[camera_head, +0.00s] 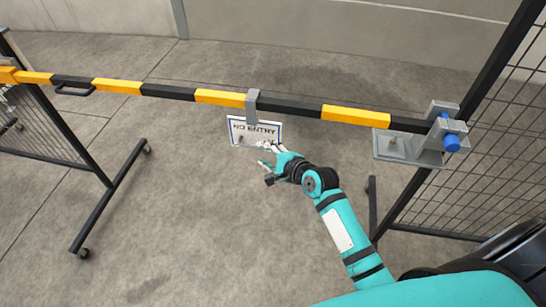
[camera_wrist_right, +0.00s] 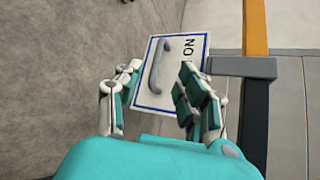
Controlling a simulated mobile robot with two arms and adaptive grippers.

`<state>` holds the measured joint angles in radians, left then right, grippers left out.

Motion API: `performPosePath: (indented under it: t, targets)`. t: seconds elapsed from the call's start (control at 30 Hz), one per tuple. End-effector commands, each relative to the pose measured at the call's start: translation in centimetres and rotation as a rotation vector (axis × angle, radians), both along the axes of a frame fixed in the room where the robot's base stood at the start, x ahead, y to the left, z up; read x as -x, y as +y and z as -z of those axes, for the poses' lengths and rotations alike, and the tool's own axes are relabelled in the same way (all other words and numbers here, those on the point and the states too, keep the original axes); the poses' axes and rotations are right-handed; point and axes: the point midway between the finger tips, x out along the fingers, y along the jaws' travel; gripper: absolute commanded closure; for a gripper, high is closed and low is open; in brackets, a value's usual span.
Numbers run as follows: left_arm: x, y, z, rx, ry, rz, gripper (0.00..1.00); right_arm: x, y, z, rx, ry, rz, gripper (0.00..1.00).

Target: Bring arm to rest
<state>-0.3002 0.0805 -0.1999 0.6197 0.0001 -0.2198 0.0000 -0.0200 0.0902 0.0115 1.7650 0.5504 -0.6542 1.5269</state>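My right arm (camera_head: 338,225) reaches forward from the lower right in the head view. Its teal and grey gripper (camera_head: 266,160) is just below and in front of a white sign (camera_head: 252,130) with a blue border, which hangs from the striped barrier by a grey clip (camera_head: 252,103). In the right wrist view, the gripper (camera_wrist_right: 156,92) is open, its fingers spread either side of the picture's middle. The sign's grey handle (camera_wrist_right: 160,68) lies beyond the fingertips, with nothing between the fingers. Whether a finger touches the sign, I cannot tell. My left gripper is not in view.
The yellow and black barrier bar (camera_head: 218,96) spans between mesh fences at left (camera_head: 45,140) and right (camera_head: 500,140). A grey bracket with blue knobs (camera_head: 452,143) holds its right end. The left fence's wheeled foot (camera_head: 108,200) stands on the floor. Floor (camera_head: 200,230) below the bar is clear.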

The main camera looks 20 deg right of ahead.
Motion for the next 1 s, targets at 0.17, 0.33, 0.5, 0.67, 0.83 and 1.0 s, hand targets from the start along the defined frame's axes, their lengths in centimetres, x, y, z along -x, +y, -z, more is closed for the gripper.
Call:
performPosePath:
  t: [0.17,0.33,0.5,0.67,0.83,1.0]
  targets:
    - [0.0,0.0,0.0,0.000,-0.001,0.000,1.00,2.4,-0.8,-1.1,0.001,0.001,0.000,0.61]
    - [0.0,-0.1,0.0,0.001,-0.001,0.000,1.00,3.3,-1.0,-1.5,0.000,0.000,0.000,0.61]
    - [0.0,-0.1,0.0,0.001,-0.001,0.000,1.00,3.4,-1.1,-1.2,0.009,0.005,-0.002,0.61]
    - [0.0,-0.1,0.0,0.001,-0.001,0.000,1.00,4.3,-1.3,4.3,0.136,0.062,-0.038,0.61]
    - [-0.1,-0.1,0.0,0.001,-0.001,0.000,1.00,8.4,-1.6,15.8,0.438,0.183,-0.184,0.61]
    - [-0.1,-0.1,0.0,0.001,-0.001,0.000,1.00,15.7,-1.8,26.7,0.745,0.294,-0.428,0.61]
